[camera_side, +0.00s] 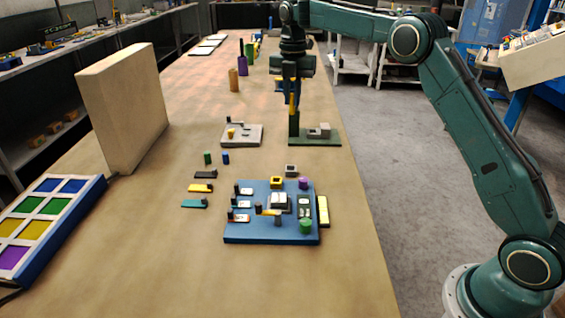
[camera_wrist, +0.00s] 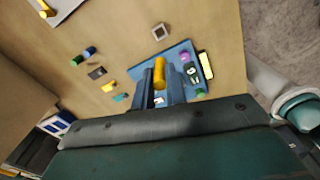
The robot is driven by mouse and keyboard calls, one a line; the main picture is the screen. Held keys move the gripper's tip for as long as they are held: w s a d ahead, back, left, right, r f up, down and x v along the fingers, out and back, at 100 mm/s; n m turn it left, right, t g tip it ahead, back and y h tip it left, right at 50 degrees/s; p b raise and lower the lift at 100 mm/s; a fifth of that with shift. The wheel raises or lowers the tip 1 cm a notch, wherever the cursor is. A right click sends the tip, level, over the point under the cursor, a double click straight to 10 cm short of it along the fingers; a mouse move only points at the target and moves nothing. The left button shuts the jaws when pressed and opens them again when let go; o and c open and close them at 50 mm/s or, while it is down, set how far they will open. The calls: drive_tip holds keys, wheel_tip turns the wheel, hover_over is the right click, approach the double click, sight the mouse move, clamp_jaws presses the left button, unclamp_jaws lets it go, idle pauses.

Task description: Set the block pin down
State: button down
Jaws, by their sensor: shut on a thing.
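My gripper (camera_side: 293,92) points down above the green stand at the back of the bench in the side view. In the wrist view its two fingers (camera_wrist: 160,90) are shut on a yellow pin (camera_wrist: 159,72), seemingly the block pin. The pin also shows as a thin yellow upright piece (camera_side: 292,104) in the side view, in front of or beside the green post (camera_side: 294,124); I cannot tell if they touch. The post stands on a green base (camera_side: 325,142) with a small grey block (camera_side: 320,132). The pin's lower end is unclear.
A blue board (camera_side: 232,238) holding several small parts lies nearer; it also shows in the wrist view (camera_wrist: 181,49). A grey plate (camera_side: 252,139) sits left of the green base. Small cylinders (camera_side: 225,158) and tags lie between. A tall tan panel (camera_side: 120,105) stands left.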

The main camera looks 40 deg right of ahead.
wheel_tip(320, 180, down, 16)
drive_tip(key=shift+r, duration=0.1)
idle(0.5)
drive_tip(key=shift+f, duration=2.1)
drive_tip(key=shift+f, duration=0.15)
drive_tip(key=c, duration=1.4)
unclamp_jaws()
drive_tip(key=shift+c, duration=0.2)
wheel_tip(320, 180, up, 12)
drive_tip(key=shift+r, duration=0.2)
